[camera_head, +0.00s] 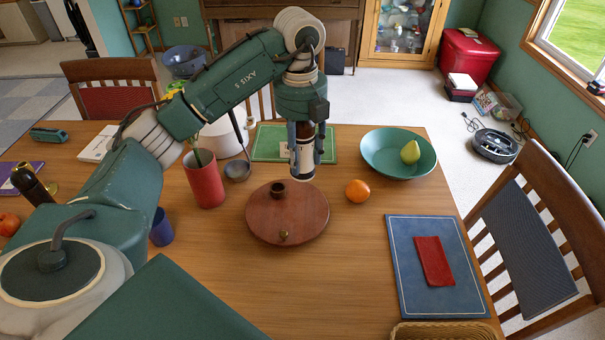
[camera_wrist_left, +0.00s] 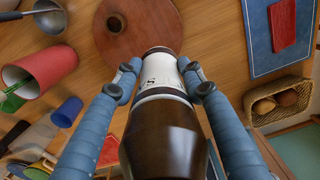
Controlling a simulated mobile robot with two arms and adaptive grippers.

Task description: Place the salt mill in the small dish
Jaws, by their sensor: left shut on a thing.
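My left gripper (camera_head: 306,150) is shut on the salt mill (camera_head: 302,170), a dark brown and white cylinder. The mill hangs roughly upright, apparently above the table behind the round red-brown wooden board (camera_head: 300,215). In the left wrist view, the gripper's blue fingers (camera_wrist_left: 160,82) press on the white label band of the mill (camera_wrist_left: 168,135), with the dark body nearest the camera. A small dark cup-like dish (camera_head: 277,191) stands on the board; it also shows in the wrist view (camera_wrist_left: 116,22). The mill is apart from it. My right gripper is out of view.
A teal bowl (camera_head: 380,158) holds a green pear, with an orange (camera_head: 358,190) beside it. A red vase (camera_head: 205,182) and a ladle (camera_head: 237,168) stand left of the board. A small brass piece (camera_head: 283,237) sits on the board. A blue mat (camera_head: 410,265) lies at right.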

